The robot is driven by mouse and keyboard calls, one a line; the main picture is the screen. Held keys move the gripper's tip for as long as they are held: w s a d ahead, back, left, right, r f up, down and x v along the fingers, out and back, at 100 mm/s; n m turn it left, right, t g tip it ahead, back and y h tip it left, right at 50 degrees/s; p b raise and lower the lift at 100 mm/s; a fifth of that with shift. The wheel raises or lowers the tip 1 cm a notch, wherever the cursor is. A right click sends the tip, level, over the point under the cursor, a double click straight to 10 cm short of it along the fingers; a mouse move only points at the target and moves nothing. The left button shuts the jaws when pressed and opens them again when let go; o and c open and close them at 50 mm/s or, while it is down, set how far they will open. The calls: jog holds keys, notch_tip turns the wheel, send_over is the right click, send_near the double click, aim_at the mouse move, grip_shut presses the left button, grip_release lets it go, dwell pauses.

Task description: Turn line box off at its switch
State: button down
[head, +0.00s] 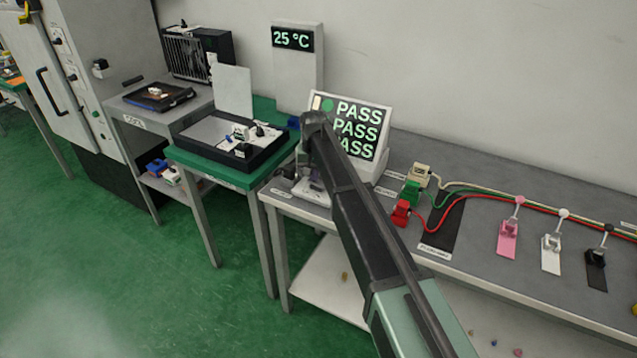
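No label that I can read names the line box, so I cannot tell which unit it is. Three small lever fixtures stand in a row on the grey bench at the right: a pink one (508,238), a white one (551,252) and a black one (596,268). Each has a lever with a round knob. My gripper (308,184) is low over the left end of the bench, in front of the PASS display (362,118). My arm partly hides it, and its fingers are too small to read.
Red (401,213), green (411,194) and cream (420,175) connector blocks with cables sit mid-bench, by a dark strip. A black-rimmed tray (190,148) is on the green table at left. A tall cabinet (110,80) stands at far left. Open floor lies in front.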

jog(key=shift+f, duration=0.3)
jog(key=shift+r, duration=0.1)
notch_tip(320, 180, up, 7)
jog(key=p, duration=0.6)
jog(key=shift+r+p, duration=0.1)
jog(key=shift+p, duration=0.3)
jog(key=s+d, duration=1.2)
jog(key=s, duration=0.4)
jog(key=s+d+m, duration=0.1)
jog(key=s+d, duration=1.2)
jog(key=s, duration=0.4)
jog(key=shift+s, duration=0.2)
jog(key=shift+d, duration=0.1)
